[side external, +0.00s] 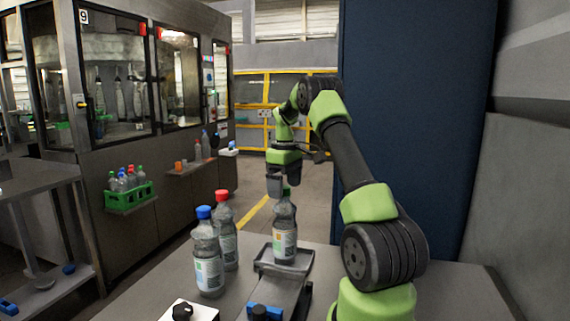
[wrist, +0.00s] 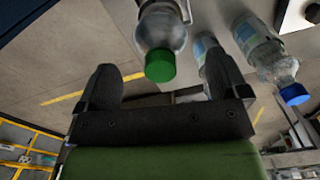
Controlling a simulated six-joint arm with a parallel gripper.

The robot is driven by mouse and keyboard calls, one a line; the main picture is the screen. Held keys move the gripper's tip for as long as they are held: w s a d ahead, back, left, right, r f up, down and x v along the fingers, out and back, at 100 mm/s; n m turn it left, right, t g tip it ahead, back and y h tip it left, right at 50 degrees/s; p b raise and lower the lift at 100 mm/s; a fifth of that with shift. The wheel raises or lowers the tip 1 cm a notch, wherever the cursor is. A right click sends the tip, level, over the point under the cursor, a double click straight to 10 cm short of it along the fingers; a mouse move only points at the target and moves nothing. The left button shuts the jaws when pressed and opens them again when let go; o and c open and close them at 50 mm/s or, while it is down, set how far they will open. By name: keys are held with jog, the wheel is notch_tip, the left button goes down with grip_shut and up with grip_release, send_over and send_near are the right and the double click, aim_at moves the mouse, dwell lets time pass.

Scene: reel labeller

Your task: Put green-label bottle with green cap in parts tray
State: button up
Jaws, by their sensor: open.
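The green-capped bottle (side external: 284,238) stands upright on a shallow grey tray (side external: 305,259) at the end of the bench. Its label is pale with coloured patches, and I cannot clearly tell that its colour is green. My gripper (side external: 282,188) is open at the bottle's top, and its fingers partly hide the cap in the side view. In the wrist view the bottle's green cap (wrist: 160,67) shows between the spread fingers of my gripper (wrist: 162,80), with a gap on both sides. I cannot tell whether the grey tray is the parts tray.
A blue-capped bottle (side external: 208,262) and a red-capped bottle (side external: 226,238) stand close on the left. A white box with a black knob (side external: 182,311) and a blue item (side external: 265,311) are in front. A green crate of bottles (side external: 130,198) hangs on the machine.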

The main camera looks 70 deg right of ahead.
notch_tip(320, 180, up, 7)
jog(key=shift+r, duration=0.1)
jog(key=shift+a+r, duration=0.1)
jog(key=shift+r, duration=0.15)
jog(key=w+a+r+t, duration=0.15)
jog(key=a+r, duration=0.25)
jog(key=a, duration=0.7)
jog(key=w+a+r+t, duration=0.15)
jog(key=a+r, duration=0.25)
jog(key=a, duration=0.7)
jog(key=s+a+f+m+t+y, duration=0.1)
jog(key=s+a+f+t, duration=0.3)
jog(key=s+a, duration=0.6)
jog(key=a+f+y, duration=0.1)
jog(key=a, duration=0.2)
jog(key=shift+s+m, duration=0.35)
jog(key=shift+m, duration=0.05)
